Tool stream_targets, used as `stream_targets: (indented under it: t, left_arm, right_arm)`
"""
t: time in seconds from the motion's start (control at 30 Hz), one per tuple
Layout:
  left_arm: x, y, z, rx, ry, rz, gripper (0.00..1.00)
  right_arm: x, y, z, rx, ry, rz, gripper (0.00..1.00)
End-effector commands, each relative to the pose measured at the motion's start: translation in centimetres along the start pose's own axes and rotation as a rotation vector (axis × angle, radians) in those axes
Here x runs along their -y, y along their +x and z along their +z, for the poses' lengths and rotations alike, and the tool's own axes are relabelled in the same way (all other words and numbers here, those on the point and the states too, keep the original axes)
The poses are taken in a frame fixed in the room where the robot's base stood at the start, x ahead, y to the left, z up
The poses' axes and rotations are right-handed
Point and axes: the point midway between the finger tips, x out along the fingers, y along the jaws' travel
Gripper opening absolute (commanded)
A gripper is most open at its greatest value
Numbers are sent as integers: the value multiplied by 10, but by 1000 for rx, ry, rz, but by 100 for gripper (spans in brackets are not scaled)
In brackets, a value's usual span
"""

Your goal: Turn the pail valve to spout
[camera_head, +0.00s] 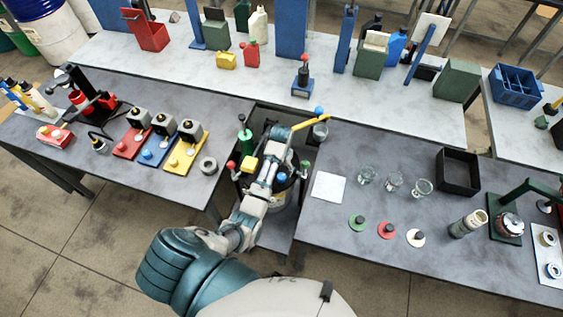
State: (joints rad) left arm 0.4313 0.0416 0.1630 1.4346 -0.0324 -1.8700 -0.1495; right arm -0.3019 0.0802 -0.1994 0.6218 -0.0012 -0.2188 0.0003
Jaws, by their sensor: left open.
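The pail (283,200) stands low in the gap between the two front tables, mostly hidden under my left arm. A yellow bar (312,122) with a blue ball (319,110) extends to the upper right. I cannot tell which part is the valve. My left gripper (281,132) is open above the pail, near the yellow bar's lower end; contact is unclear. My right gripper is out of view.
The left table holds red, blue and yellow stands (184,154) and a tape roll (208,165). The right table holds a white sheet (328,187), glass beakers (394,181), coloured discs (386,230) and a black tray (458,168). A green bottle (245,140) is close left of my gripper.

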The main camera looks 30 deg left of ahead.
Motion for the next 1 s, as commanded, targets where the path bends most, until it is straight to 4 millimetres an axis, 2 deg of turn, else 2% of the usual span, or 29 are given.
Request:
stream_targets:
  t: [0.1, 0.3, 0.6, 1.0]
  left_arm:
    - [0, -35, -1, -5, 0, -1, 66]
    - [-1, -55, -6, -22, -4, 3, 66]
    - [0, -61, 1, 1, 0, 2, 66]
    - [0, -61, 1, 2, 1, 1, 66]
  right_arm:
    - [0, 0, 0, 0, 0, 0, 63]
    - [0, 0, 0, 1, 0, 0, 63]
    - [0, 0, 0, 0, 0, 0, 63]
    - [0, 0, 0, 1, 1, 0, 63]
